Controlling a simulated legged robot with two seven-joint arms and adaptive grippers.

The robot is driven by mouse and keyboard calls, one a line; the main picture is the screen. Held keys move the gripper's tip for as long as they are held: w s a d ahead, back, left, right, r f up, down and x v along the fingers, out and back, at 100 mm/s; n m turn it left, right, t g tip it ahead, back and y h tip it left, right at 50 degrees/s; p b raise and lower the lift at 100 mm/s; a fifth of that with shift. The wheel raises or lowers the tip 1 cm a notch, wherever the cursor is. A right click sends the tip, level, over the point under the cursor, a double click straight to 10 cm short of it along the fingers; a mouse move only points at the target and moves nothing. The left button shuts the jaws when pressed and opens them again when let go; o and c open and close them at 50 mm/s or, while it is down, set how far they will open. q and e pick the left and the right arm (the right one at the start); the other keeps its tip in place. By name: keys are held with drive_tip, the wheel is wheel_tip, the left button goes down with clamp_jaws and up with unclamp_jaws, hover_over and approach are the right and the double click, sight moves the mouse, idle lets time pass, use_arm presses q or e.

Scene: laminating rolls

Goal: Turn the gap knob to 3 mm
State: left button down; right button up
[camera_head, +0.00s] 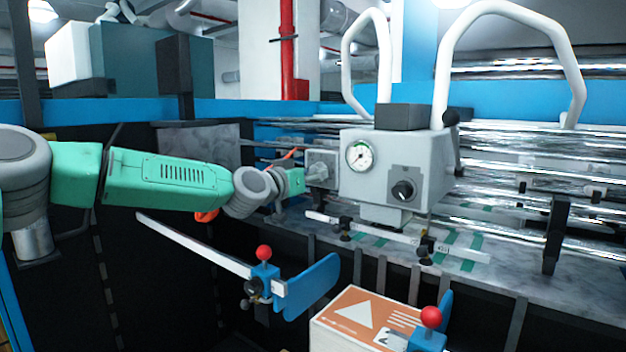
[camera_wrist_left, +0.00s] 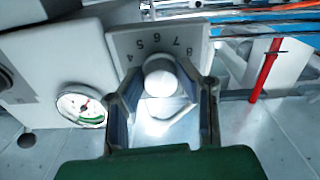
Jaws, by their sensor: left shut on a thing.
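The gap knob (camera_wrist_left: 160,78) is a pale round knob in front of a grey dial plate (camera_wrist_left: 198,40). Numerals from 4 to 8 show in an arc above it; the lower part of the scale is hidden by the knob and my fingers. I cannot make out a pointer mark. My left gripper (camera_wrist_left: 168,92) is shut on the knob, one dark finger on each side. In the head view my left gripper (camera_head: 292,181) reaches the dial plate (camera_head: 322,158) on the left side of the grey machine head (camera_head: 432,176). My right gripper is not in view.
A round gauge (camera_head: 359,156) and a black knob (camera_head: 403,191) are on the machine head's front. White curved tube handles (camera_head: 447,62) rise behind. Below are a white rail (camera_head: 190,243), red-topped blue clamps (camera_head: 264,254) and an orange-and-white box (camera_head: 352,318). Shiny rollers (camera_head: 540,160) extend right.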

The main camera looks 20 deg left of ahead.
use_arm(q)
drive_tip(key=n+b, duration=0.3)
drive_tip(key=n, duration=0.4)
drive_tip(key=n+b, duration=0.4)
drive_tip(key=n, duration=0.4)
drive_tip(key=n+b, duration=0.4)
drive_tip(key=n, duration=0.3)
drive_tip(key=shift+a+r+n, duration=0.1)
drive_tip(key=shift+r+n, duration=0.15)
drive_tip(key=shift+n, duration=0.05)
idle(0.3)
